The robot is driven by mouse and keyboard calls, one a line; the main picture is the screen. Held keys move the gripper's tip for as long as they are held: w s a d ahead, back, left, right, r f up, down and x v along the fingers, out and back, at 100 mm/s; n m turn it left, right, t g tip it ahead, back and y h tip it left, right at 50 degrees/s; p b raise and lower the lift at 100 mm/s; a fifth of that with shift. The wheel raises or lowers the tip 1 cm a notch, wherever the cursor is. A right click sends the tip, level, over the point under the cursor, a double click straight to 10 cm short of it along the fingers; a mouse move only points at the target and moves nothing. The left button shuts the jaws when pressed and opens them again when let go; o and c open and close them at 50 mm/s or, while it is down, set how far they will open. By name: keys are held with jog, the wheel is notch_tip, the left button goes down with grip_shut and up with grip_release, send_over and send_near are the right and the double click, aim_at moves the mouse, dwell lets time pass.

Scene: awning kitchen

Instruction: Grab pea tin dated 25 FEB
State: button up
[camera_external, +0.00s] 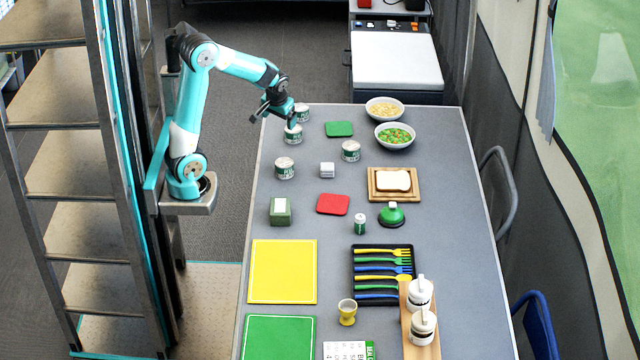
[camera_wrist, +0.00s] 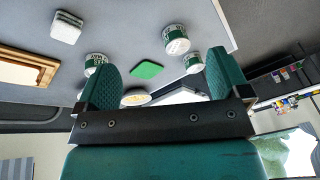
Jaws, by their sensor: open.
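Several small white and green tins stand on the grey table: one at the back (camera_external: 302,112), one just in front of it (camera_external: 293,134), one to the right (camera_external: 350,151) and one nearer the front (camera_external: 284,168). Their lid print is too small to read, so I cannot tell which is dated 25 FEB. My gripper (camera_external: 278,117) is open and empty, above the table's back left edge, close to the two back tins. In the wrist view, my gripper (camera_wrist: 160,82) shows tins beyond its fingers (camera_wrist: 176,40), (camera_wrist: 192,61), (camera_wrist: 95,62); the left one is partly hidden.
Two food bowls (camera_external: 384,107), (camera_external: 395,136) and a bread board (camera_external: 374,198) stand to the right. Bare table surrounds the right tin.

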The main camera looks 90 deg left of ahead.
aim_at(294, 131)
jog(key=w+a+n+p, duration=0.3)
jog(key=a+n+p, duration=0.1)
jog(key=a, duration=0.7)
jog(key=shift+h, duration=0.3)
jog(key=x, duration=1.1)
jog(key=shift+a+f, duration=0.35)
jog(key=shift+a, duration=0.05)
jog(key=x, duration=0.5)
jog(key=shift+w+f, duration=0.2)
jog(key=shift+f, duration=0.1)
jog(key=c, duration=1)
jog(key=shift+c, duration=0.3)
jog(key=shift+r, duration=0.15)
